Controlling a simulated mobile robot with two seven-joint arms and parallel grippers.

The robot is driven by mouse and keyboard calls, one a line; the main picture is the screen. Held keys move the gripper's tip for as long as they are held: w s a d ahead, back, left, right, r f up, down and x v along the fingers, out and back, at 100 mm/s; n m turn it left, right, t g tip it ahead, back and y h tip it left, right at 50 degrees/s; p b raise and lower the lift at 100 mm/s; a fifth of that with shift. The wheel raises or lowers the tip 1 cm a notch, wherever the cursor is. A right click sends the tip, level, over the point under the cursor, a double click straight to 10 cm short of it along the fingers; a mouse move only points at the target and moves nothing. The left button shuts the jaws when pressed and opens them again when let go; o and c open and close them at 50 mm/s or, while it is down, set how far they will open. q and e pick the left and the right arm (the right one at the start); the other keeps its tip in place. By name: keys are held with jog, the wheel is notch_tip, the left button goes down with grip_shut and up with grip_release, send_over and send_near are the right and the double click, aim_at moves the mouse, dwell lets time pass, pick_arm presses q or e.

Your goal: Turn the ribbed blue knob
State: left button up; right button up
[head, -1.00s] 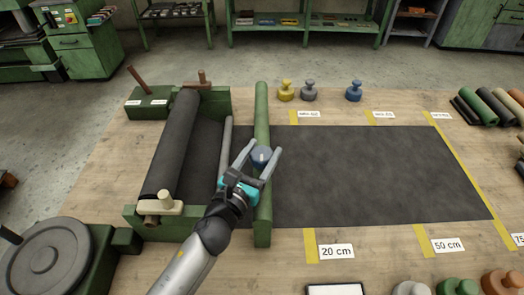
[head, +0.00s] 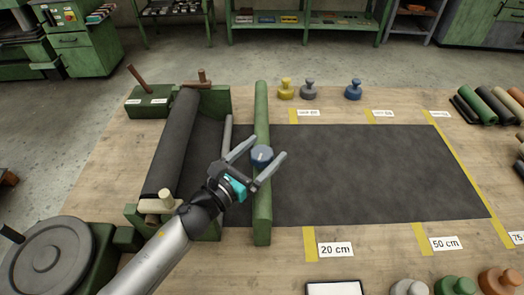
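The blue knob (head: 262,156) sits on the green bar (head: 262,205) that crosses the dark sheet. A pale mark shows on its top; its ribs are too small to make out. My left gripper (head: 262,150) is open, with one finger on either side of the knob. The fingers look apart from it, with a gap on both sides. The gripper body lies just left of the bar and hides part of the sheet there. My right gripper is not in view.
The dark sheet (head: 370,175) runs right from the roll (head: 172,145) across yellow tape marks with distance labels. Yellow, grey and blue weights (head: 353,90) stand behind it. Rolled sheets (head: 490,105) lie at the right. A round grey disc (head: 48,258) is at the front left.

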pick_arm(q)
jog(key=b+v, duration=0.2)
jog(key=v, duration=1.3)
jog(key=shift+s+b, duration=0.2)
jog(key=shift+b, duration=0.15)
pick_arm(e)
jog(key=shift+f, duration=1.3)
